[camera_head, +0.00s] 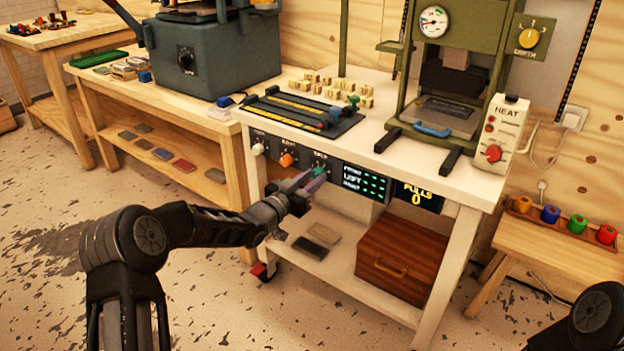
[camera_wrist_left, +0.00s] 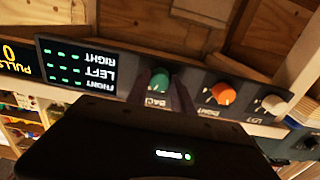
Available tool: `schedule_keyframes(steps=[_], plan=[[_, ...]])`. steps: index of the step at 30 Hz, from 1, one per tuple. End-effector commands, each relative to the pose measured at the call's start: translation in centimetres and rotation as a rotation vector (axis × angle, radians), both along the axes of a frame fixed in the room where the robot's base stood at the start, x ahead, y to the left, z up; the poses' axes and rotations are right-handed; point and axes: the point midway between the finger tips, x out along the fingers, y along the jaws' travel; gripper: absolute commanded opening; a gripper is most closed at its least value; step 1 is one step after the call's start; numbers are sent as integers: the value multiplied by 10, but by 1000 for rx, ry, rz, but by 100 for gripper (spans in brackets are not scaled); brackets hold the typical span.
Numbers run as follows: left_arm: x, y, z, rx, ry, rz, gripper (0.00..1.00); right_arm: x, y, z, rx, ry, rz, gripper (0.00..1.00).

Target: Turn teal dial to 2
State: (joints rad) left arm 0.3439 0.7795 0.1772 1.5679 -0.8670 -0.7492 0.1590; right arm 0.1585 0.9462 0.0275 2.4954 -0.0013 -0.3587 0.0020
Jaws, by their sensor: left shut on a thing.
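The teal dial (camera_head: 319,170) is on the control strip along the front edge of the white press table, right of the orange dial (camera_head: 286,160). My left gripper (camera_head: 314,180) has reached it from the front and is shut on it. In the left wrist view, which is upside down, the teal dial (camera_wrist_left: 158,79) shows between my left gripper's two fingers (camera_wrist_left: 163,88). The fingers cover part of it, and I cannot read its pointer or numbers. My right gripper is out of view.
A white dial (camera_head: 258,149) is at the strip's left end. The display (camera_head: 365,183) right of the teal dial shows rows of green marks; the counter (camera_head: 417,197) reads PULLS 0. A brown case (camera_head: 408,262) and grey plates sit on the shelf below.

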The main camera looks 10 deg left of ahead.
Motion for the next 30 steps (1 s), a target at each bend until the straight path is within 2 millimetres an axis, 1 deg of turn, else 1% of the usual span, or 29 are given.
schedule_keyframes(steps=[1,3,4,17,23,30], plan=[[0,0,0,0,0,0,7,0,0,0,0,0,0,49],[0,0,0,0,0,0,1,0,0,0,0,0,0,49],[0,0,0,0,0,0,0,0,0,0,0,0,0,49],[0,0,0,-21,8,0,0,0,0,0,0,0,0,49],[0,0,-1,-88,36,0,0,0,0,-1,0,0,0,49],[0,0,-1,-238,95,1,0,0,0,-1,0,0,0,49]])
